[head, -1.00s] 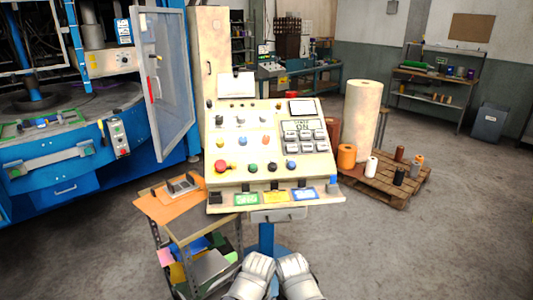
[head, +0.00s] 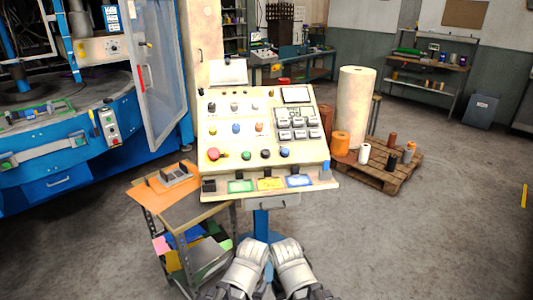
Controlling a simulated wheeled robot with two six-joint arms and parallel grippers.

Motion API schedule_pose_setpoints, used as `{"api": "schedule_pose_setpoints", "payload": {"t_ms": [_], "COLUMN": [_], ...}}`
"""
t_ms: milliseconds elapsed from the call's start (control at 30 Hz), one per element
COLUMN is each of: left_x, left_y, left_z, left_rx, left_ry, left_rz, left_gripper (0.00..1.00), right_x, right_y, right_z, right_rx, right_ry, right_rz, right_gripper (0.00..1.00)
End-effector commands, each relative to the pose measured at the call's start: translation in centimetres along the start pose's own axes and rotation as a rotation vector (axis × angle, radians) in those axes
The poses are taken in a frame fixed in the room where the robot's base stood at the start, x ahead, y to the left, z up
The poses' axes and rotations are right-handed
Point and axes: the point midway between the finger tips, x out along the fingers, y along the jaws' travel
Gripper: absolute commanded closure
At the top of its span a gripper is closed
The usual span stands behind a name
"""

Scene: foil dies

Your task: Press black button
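A cream control panel (head: 232,172) stands on a blue post in front of me, its sloped face towards me. A small black button (head: 266,154) sits in its lower row, between a dark green button (head: 247,155) and a blue button (head: 285,152). A larger red button (head: 213,153) is at the left of that row. My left gripper (head: 252,251) and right gripper (head: 288,250) are side by side at the bottom, below the panel and apart from it. Their fingers cannot be made out. Nothing covers the black button.
A small cart (head: 203,212) with an orange top board (head: 147,196) stands at the panel's left. A blue machine (head: 60,160) with an open clear door (head: 158,85) is farther left. A pallet (head: 378,178) with rolls is at the right. The floor at front right is clear.

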Motion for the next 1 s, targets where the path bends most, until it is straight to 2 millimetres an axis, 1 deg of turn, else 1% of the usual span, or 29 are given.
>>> {"api": "schedule_pose_setpoints", "payload": {"t_ms": [33, 200, 1000], "left_x": [0.0, 0.0, 0.0], "left_y": [0.0, 0.0, 0.0], "left_z": [0.0, 0.0, 0.0], "left_rx": [0.0, 0.0, 0.0], "left_ry": [0.0, 0.0, 0.0], "left_rz": [0.0, 0.0, 0.0], "left_gripper": [0.83, 1.0, 1.0], "right_x": [0.0, 0.0, 0.0], "right_y": [0.0, 0.0, 0.0], "right_z": [0.0, 0.0, 0.0], "right_rx": [0.0, 0.0, 0.0], "right_ry": [0.0, 0.0, 0.0], "right_rz": [0.0, 0.0, 0.0], "right_gripper": [0.5, 0.5, 0.5]}}
